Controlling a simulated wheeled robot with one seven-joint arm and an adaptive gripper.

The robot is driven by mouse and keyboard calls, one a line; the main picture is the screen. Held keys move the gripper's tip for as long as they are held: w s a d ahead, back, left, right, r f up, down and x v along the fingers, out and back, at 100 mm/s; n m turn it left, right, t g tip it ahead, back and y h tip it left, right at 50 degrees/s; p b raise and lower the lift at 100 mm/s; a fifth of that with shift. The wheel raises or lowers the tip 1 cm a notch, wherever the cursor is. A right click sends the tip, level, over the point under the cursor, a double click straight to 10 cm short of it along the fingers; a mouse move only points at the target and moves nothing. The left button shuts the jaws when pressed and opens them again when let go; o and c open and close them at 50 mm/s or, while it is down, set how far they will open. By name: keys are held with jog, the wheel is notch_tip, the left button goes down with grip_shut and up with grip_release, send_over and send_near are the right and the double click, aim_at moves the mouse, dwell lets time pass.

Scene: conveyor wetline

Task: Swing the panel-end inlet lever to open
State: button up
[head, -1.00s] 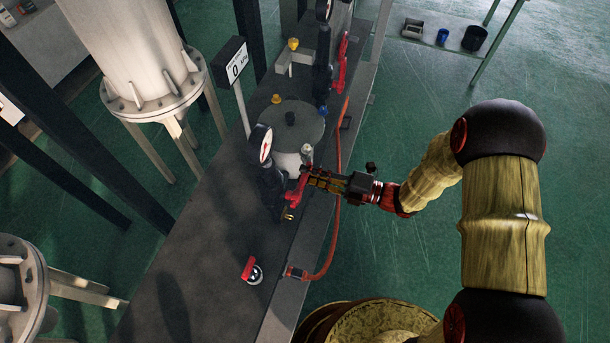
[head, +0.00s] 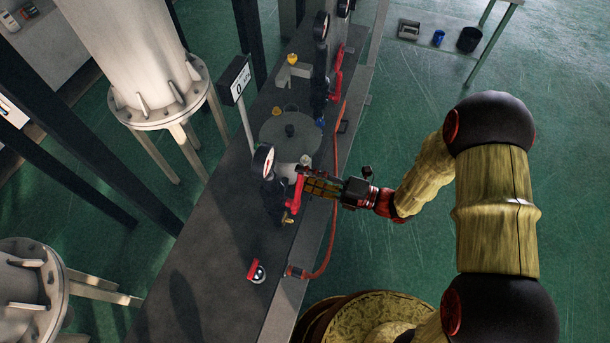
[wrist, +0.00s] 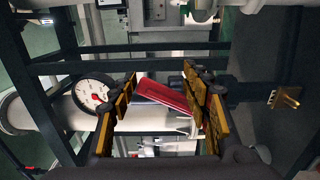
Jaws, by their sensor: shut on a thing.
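The red lever (head: 294,194) stands on the dark valve body (head: 272,198) below a white round gauge (head: 264,160). My gripper (head: 306,181) reaches it from the right and is shut on its upper end. In the wrist view the red lever (wrist: 164,94) lies tilted between the two yellow-padded fingers of my gripper (wrist: 160,100), close against the right finger. The gauge (wrist: 95,95) shows behind the left finger. The fingers hide part of the lever's end.
Another red lever (head: 337,72) stands farther back on the grey bench (head: 215,230). A red-handled fitting (head: 256,271) sits nearer on the bench. A red hose (head: 333,225) runs along the bench's right edge. A sign (head: 234,80) reading 0 stands behind. Green floor at right is open.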

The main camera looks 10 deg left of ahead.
aim_at(301, 188)
jog(key=s, duration=0.2)
jog(key=shift+s+p, duration=0.3)
jog(key=o, duration=0.5)
jog(key=shift+s+a, duration=0.1)
jog(key=shift+s, duration=0.15)
jog(key=shift+c, duration=0.2)
jog(key=shift+w+f, duration=0.1)
jog(key=shift+f, duration=0.1)
jog(key=shift+d+r+p, duration=0.15)
jog(key=shift+d+p, duration=0.25)
jog(key=shift+d, duration=0.85)
jog(key=shift+d+r+p, duration=0.1)
jog(key=shift+d+p, duration=0.25)
jog(key=shift+d, duration=1.95)
